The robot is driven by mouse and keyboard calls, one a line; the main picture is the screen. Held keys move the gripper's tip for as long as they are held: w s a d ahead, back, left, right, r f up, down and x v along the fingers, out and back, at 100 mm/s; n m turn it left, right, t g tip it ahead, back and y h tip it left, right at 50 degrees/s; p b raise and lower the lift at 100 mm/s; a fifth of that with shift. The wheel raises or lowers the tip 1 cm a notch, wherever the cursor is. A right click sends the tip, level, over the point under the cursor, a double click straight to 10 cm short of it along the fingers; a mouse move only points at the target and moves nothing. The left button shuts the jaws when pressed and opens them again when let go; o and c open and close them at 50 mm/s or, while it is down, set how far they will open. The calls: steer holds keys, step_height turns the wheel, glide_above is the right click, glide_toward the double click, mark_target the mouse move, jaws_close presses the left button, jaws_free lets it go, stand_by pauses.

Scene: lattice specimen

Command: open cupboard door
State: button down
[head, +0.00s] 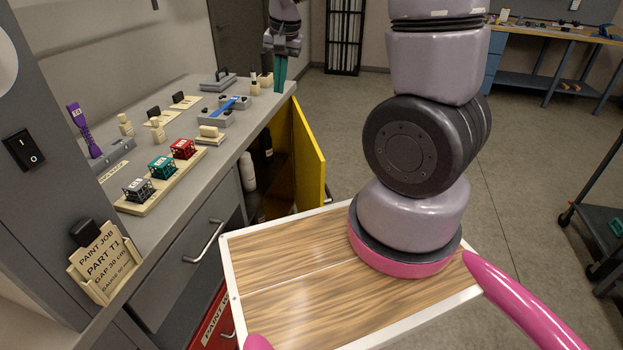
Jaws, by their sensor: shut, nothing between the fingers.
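The yellow cupboard door (309,160) stands swung well out from the front of the grey bench. Behind it the dark cupboard inside shows, with a white bottle (248,172) and a dark bottle (266,143) in it. A door handle shows only in part at the door's outer edge. My gripper (279,84) is at the top of the view, its teal fingers together and empty. In the picture it is just above the bench corner and the top of the door. I cannot tell its exact distance from the door.
The bench top (222,150) carries small lattice cubes on a board (160,190), a blue-handled tool (235,103) and several blocks. A grey drawer (180,265) is left of the cupboard. Floor right of the door is clear; a dark cart (600,230) stands far right.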

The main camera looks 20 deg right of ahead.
steer(key=w+f+g+h, duration=0.1)
steer(key=w+f+h, duration=0.25)
steer(key=f, duration=1.45)
steer(key=n+t+h, duration=0.2)
steer(key=n+h, duration=0.1)
steer(key=h, duration=0.1)
glide_toward(317, 182)
step_height(317, 182, down, 3)
steer(key=w+a, duration=0.2)
steer(key=shift+s+d+f, duration=0.15)
steer(key=shift+d+f, duration=0.05)
steer(key=shift+d, duration=0.95)
steer(key=shift+s+d+f, duration=0.15)
steer(key=shift+d, duration=0.95)
steer(key=shift+d, duration=0.1)
